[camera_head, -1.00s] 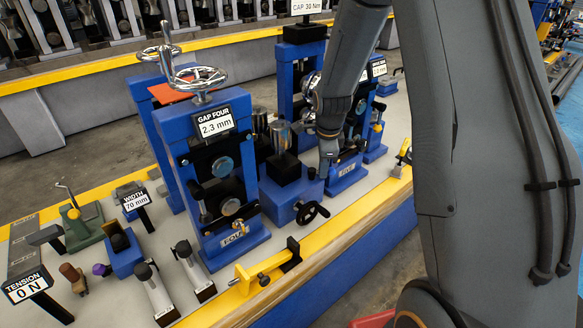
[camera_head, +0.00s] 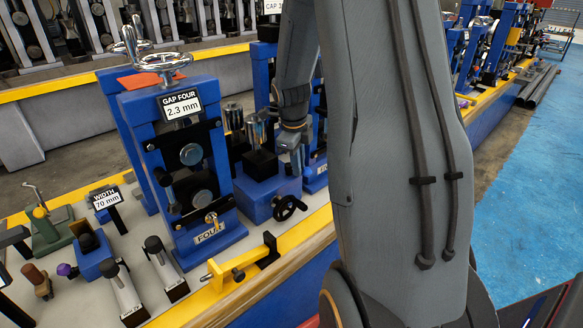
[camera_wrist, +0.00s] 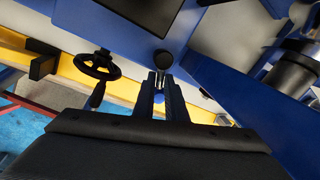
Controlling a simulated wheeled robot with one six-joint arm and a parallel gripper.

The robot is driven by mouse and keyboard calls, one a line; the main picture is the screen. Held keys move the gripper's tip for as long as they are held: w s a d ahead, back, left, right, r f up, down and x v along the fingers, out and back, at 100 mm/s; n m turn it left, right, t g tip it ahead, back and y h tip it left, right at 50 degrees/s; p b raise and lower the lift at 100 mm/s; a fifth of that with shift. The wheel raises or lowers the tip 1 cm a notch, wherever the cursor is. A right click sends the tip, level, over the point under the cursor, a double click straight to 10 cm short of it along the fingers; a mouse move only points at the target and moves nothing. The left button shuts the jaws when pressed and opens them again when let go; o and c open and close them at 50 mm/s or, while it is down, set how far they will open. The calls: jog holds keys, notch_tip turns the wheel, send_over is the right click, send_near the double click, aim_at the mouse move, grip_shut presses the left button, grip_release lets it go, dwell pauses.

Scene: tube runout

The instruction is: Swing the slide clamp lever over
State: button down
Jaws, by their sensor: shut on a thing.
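The slide clamp lever (camera_wrist: 162,58) shows in the wrist view as a dark rounded knob on a short stem. My gripper (camera_wrist: 160,88) is shut on the lever, its two fingers either side of the stem. In the head view my gripper (camera_head: 296,160) is at the right side of a blue slide block (camera_head: 258,202) with a black handwheel. The handwheel (camera_head: 287,207) also shows in the wrist view (camera_wrist: 97,66), left of my fingers. The lever is hidden in the head view by my gripper.
The blue roll stand (camera_head: 224,200) marked FOUR, gap 2.3 mm, stands left of the block. A yellow bracket (camera_head: 240,266) sits on the bench's front edge. More blue stands are behind my arm. Blue floor (camera_head: 535,150) is open at right.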

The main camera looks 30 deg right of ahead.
jog(key=shift+d, duration=0.15)
jog(key=c, duration=1.8)
grip_release()
jog(key=shift+s+d, duration=0.1)
jog(key=shift+c, duration=0.2)
jog(key=shift+o, duration=0.2)
jog(key=shift+a, duration=0.2)
jog(key=shift+r, duration=0.1)
jog(key=b+v, duration=0.1)
jog(key=v, duration=0.6)
jog(key=shift+r, duration=0.3)
